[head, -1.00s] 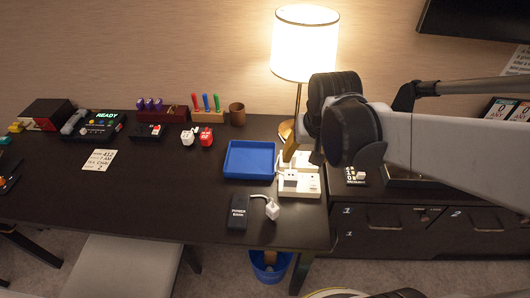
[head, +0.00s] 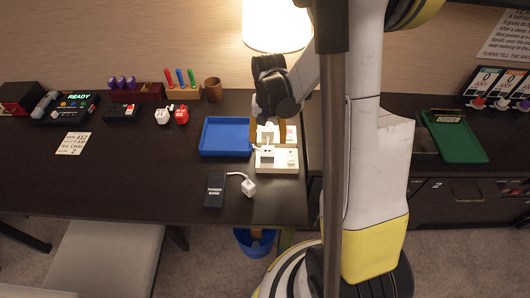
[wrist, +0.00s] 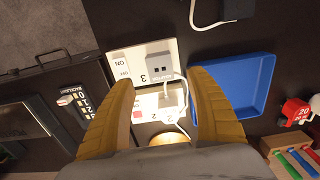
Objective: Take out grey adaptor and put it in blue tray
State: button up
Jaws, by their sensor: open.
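A light grey, boxy adaptor (wrist: 160,68) with two dark slots sits in the white socket panel beside the number 3 in the wrist view. In the head view it shows at the panel (head: 267,151), partly beneath my gripper. A white plug with a white cable (wrist: 172,96) sits close by in the second panel. My gripper (wrist: 160,80) is open, with its two tan fingers on either side of the adaptors and nothing held. In the head view my gripper (head: 268,127) hangs over the panels. The blue tray (head: 226,137) lies empty just left of the panels.
A black power bank (head: 214,190) with a white cabled plug (head: 248,188) lies in front of the tray. A lit lamp (head: 277,25) stands behind my gripper. Free table lies left.

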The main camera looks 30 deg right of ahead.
aim_at(268, 151)
jog(key=shift+f, duration=0.1)
notch_tip(268, 151, down, 9)
jog(key=b, duration=0.7)
jog(key=shift+b, duration=0.3)
dwell(1.0)
grip_shut()
jog(key=shift+r, duration=0.2)
jog(key=shift+r+p, duration=2.2)
jog(key=shift+r, duration=0.75)
